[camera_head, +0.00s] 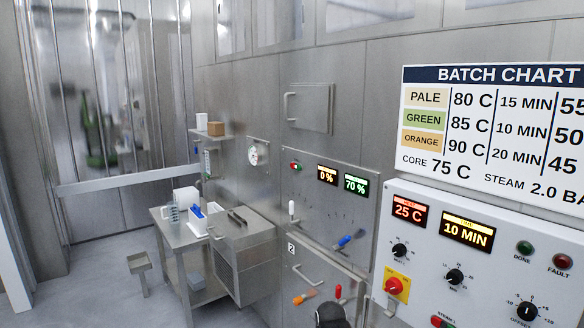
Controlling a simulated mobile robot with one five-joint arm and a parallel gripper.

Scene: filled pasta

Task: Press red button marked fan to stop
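No label reading "fan" is legible. A small red and green button pair (295,166) is on the grey steel panel, left of the 0 % and 70 % displays; its marking is too small to read. A red mushroom button (393,286) on a yellow plate is at the left of the white control panel (480,290). My gripper is not recognisable in view. A dark rounded shape (330,315) at the bottom edge cannot be identified.
A batch chart (490,130) hangs above the white panel. A steel table (170,235) with white containers stands against the wall at the left. A grey pedestal (139,265) stands on the floor. Levers and handles project from the lower steel panel. The floor at the left is mostly clear.

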